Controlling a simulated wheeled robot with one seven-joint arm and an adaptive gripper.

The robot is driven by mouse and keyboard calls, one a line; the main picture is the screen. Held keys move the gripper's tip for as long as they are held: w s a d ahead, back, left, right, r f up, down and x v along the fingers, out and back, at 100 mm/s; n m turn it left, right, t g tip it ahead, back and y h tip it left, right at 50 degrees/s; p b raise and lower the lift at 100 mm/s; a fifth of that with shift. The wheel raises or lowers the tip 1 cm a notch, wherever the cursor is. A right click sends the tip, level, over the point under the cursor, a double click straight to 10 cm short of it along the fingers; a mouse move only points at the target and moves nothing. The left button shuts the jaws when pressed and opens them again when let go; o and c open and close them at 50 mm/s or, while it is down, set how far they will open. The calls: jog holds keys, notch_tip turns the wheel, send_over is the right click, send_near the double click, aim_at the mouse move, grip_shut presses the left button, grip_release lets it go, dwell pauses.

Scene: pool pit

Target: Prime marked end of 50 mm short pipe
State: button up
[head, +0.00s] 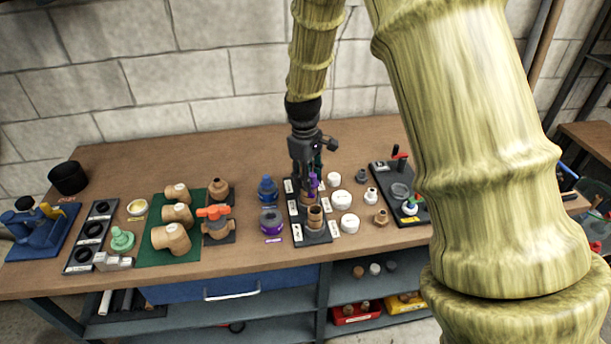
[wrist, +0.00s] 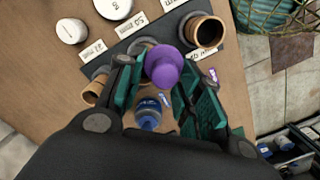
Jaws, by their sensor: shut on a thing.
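My gripper (head: 309,178) is shut on a purple-ended applicator (head: 313,184), which shows in the wrist view (wrist: 163,66) as a rounded purple tip between the teal finger pads. The gripper is above the black pipe rack (head: 314,238). A tan short pipe (head: 315,217) stands upright in the near slot of the rack. In the wrist view a wide, open pipe (wrist: 205,32) stands to the right of the purple tip, apart from it in the picture. A purple-banded can (head: 271,222) stands left of the rack. I cannot make out a mark on the pipe.
A blue can (head: 267,189) stands behind the purple-banded can. White caps (head: 349,223) and small fittings are right of the rack. A green mat (head: 163,257) with tan fittings lies to the left. A black tool board (head: 403,196) is at the right. The front edge is clear.

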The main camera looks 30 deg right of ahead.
jog(key=shift+d+p, duration=0.5)
jog(key=shift+d, duration=0.15)
jog(key=shift+d+r, duration=0.1)
jog(key=shift+d, duration=0.2)
jog(key=shift+w+d+p, duration=0.25)
jog(key=shift+d+p, duration=0.15)
jog(key=shift+p, duration=0.05)
jog(key=shift+w+d, duration=0.1)
jog(key=shift+w, duration=0.05)
jog(key=shift+w+d+p, duration=0.2)
jog(key=shift+p, duration=0.1)
jog(key=shift+w+d+p, duration=0.2)
jog(key=shift+w+p, duration=0.1)
jog(key=shift+w, duration=0.1)
jog(key=shift+w+d+p, duration=0.1)
jog(key=shift+w+p, duration=0.2)
jog(key=shift+w, duration=0.2)
jog(key=shift+w, duration=0.3)
